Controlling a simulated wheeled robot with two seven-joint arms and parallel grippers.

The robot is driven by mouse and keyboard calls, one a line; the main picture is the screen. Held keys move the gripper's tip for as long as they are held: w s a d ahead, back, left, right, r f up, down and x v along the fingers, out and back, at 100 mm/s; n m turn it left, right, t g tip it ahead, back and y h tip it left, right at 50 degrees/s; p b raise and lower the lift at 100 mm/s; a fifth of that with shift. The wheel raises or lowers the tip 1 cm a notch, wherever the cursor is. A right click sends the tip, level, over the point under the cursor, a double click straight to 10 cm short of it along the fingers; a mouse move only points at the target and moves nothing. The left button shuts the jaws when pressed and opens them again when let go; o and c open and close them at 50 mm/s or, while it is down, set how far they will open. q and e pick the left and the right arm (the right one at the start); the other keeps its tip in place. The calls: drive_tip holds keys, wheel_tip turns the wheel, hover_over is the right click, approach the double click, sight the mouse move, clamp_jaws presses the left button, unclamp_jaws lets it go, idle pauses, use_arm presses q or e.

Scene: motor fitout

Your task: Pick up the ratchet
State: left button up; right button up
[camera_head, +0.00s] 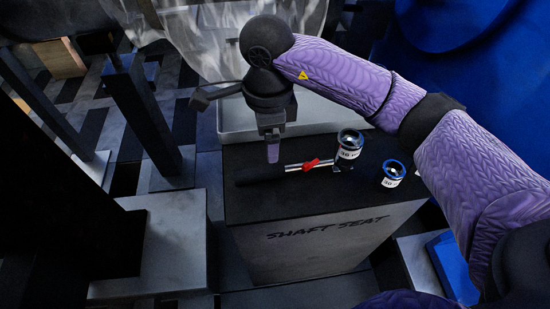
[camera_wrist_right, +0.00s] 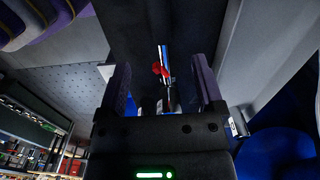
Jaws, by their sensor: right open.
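The ratchet lies on the black top of a box marked "SHAFT SEAT". It has a black handle (camera_head: 262,176), a silver shaft and a red piece (camera_head: 311,163) toward its right end. My right gripper (camera_head: 272,153) points down just above the handle side of the ratchet in the head view. In the right wrist view my right gripper (camera_wrist_right: 162,92) has its two fingers apart, with the ratchet's red piece (camera_wrist_right: 158,70) and shiny shaft seen between them. Whether the fingers reach down beside the ratchet cannot be told. My left gripper is not in view.
The shaft seat box (camera_head: 315,244) has two labelled blue-rimmed sockets on top, one (camera_head: 349,152) by the ratchet's right end and one (camera_head: 392,176) farther right. A pale tray (camera_head: 232,125) stands behind. Dark posts (camera_head: 143,115) rise at the left.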

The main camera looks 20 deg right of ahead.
sight(271, 168)
drive_tip(key=shift+w+f, duration=0.25)
drive_tip(key=shift+f, duration=0.4)
drive_tip(key=f+b, duration=0.1)
drive_tip(key=f, duration=0.2)
drive_tip(key=f+b, duration=0.2)
drive_tip(key=f, duration=0.1)
drive_tip(key=f+b, duration=0.2)
drive_tip(key=f, duration=0.1)
drive_tip(key=shift+s, duration=0.3)
drive_tip(key=shift+r, duration=0.1)
drive_tip(key=shift+c, duration=0.4)
drive_tip(key=c, duration=1)
clamp_jaws()
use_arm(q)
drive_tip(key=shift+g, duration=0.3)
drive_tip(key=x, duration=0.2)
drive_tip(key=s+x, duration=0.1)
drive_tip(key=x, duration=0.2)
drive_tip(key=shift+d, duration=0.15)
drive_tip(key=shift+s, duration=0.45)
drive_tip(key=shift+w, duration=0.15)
